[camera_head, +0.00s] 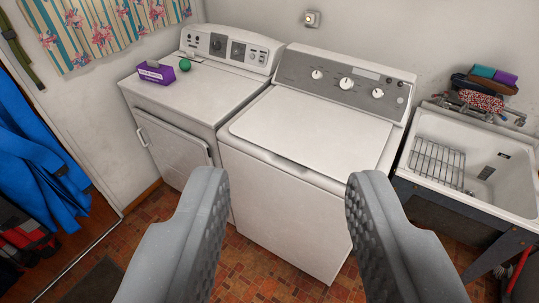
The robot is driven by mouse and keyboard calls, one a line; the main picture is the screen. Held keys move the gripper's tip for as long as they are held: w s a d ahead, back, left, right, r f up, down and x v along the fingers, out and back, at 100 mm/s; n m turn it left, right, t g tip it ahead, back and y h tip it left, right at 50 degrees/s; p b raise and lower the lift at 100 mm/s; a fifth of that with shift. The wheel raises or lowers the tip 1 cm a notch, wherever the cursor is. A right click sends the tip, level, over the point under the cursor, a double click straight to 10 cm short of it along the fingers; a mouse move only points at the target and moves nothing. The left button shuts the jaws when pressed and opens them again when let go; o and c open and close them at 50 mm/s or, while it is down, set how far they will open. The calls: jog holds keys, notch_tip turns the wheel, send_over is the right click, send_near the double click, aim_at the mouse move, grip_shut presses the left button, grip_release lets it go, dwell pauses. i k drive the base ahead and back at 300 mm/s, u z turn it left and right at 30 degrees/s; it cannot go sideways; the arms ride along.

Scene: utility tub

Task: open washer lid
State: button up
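The washer (285,205) is a white top-loader in the middle of the view, with a grey control panel carrying several knobs at its back. Its lid (312,128) is flat white and lies closed on the top. A dark notch shows at the lid's front edge (290,164). My gripper (283,185) is open and empty, with its two grey ridged fingers spread wide in the foreground. The fingers appear in front of the washer and apart from the lid. They cover parts of the floor and of the washer's lower right side.
A dryer (180,110) stands left of the washer, with a purple box (156,73) and a green ball (185,65) on top. A utility tub (477,150) with a wire rack (437,163) stands at right. Blue clothing (35,150) hangs at left. Tiled floor shows in front.

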aim_at(335, 141)
jog(key=u, duration=0.05)
jog(key=i, duration=1)
jog(key=z, duration=0.05)
